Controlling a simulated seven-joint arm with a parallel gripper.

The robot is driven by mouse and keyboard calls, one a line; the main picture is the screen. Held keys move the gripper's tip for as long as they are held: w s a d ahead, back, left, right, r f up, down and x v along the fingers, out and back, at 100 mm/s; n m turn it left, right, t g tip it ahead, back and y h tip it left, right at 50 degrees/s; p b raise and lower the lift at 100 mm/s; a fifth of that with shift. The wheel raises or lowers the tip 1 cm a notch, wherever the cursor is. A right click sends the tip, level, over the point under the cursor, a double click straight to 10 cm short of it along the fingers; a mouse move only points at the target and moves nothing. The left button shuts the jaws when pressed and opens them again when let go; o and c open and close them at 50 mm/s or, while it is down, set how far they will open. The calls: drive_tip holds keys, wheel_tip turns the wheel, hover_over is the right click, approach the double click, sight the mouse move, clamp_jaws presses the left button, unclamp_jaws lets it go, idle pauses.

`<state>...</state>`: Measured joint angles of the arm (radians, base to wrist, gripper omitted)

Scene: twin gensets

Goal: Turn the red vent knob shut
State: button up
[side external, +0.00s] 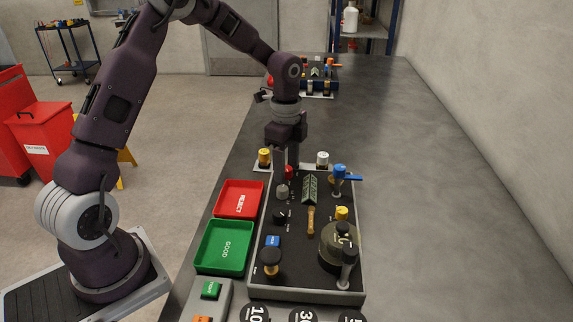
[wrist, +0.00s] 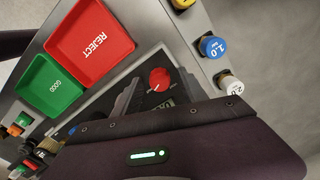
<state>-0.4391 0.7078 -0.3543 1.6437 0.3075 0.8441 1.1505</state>
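The red vent knob (side external: 289,172) is a small round knob near the far left of the dark genset panel (side external: 265,215). In the wrist view the red knob (wrist: 160,79) shows a white pointer line on its top face. My gripper (side external: 291,160) points down just above the knob. In the wrist view the grey fingers of my gripper (wrist: 156,88) show to the left and right of the knob, with a gap between them, so it looks open. The knob does not look gripped. Whether the fingertips touch it is hard to tell.
A red REJECT tray (side external: 239,199) and a green GOOD tray (side external: 224,247) lie left of the panel. A grey knob (side external: 282,191), a blue-handled valve (side external: 340,172) and yellow (side external: 265,156) and white (side external: 322,158) capped items stand close by. The table's right side is clear.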

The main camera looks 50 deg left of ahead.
sight(287, 168)
wheel_tip(287, 168, up, 7)
drive_tip(key=shift+f, duration=0.1)
drive_tip(key=shift+s+r, duration=0.1)
drive_tip(key=shift+r, duration=0.2)
drive_tip(key=s+d+r+n+t+y, duration=0.1)
drive_tip(key=s+d+r+n, duration=0.2)
drive_tip(key=s+r, duration=0.35)
drive_tip(key=s+d+r+n+t, duration=0.25)
drive_tip(key=s+r+n, duration=0.2)
drive_tip(key=s, duration=0.35)
drive_tip(key=s+d+n+t, duration=0.1)
drive_tip(key=s+d+n, duration=0.1)
drive_tip(key=s, duration=0.4)
drive_tip(key=s+d+n+t+h, duration=0.1)
drive_tip(key=s+n, duration=0.3)
drive_tip(key=s, duration=0.2)
drive_tip(key=shift+s+d+f, duration=0.2)
drive_tip(key=shift+d+f, duration=0.1)
drive_tip(key=shift+d, duration=0.1)
